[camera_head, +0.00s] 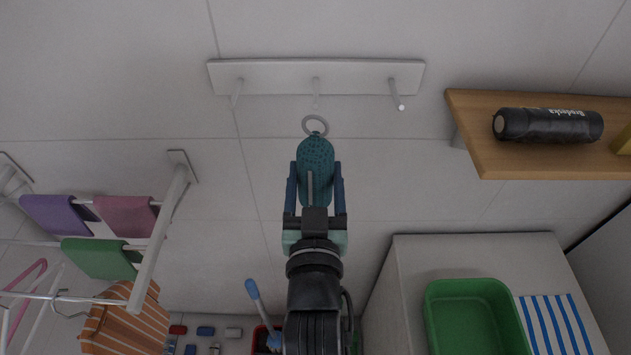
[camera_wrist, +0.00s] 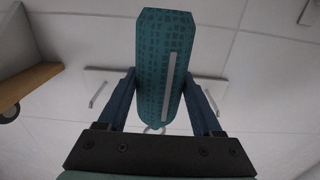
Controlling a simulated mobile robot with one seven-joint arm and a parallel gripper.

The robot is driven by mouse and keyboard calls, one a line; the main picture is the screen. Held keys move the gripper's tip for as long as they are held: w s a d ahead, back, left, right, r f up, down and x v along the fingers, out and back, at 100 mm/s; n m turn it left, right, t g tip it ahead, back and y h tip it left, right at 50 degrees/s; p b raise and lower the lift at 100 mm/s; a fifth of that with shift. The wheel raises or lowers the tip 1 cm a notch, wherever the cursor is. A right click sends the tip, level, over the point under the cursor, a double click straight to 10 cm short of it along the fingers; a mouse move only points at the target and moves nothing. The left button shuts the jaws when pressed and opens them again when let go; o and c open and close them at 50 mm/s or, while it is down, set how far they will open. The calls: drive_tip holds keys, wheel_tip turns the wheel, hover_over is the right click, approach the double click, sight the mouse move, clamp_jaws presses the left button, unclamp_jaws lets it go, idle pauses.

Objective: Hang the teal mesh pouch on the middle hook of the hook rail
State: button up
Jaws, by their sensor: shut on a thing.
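The teal mesh pouch (camera_head: 315,158) is held between the two blue fingers of my gripper (camera_head: 314,185), which is shut on it. A grey ring (camera_head: 315,125) sits at the pouch's upper end in the head view. The white hook rail (camera_head: 290,77) with three pegs is on the wall above. The middle hook (camera_head: 316,93) shows just above the ring, with a small gap between them in the picture. In the wrist view the pouch (camera_wrist: 163,65) fills the middle between the fingers of my gripper (camera_wrist: 163,90) and hides the rail's middle; the ring (camera_wrist: 155,130) shows only partly.
A wooden shelf (camera_head: 480,150) with a black bottle (camera_head: 547,125) is at the right. A drying rack with purple, pink and green cloths (camera_head: 100,258) is at the left. A green tub (camera_head: 470,315) stands lower right. The wall around the rail is clear.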

drive_tip(key=w+f+b, duration=0.1)
drive_tip(key=w+b, duration=0.1)
drive_tip(key=w, duration=0.5)
drive_tip(key=shift+f, duration=0.2)
idle(0.5)
idle(0.5)
drive_tip(key=o, duration=1.5)
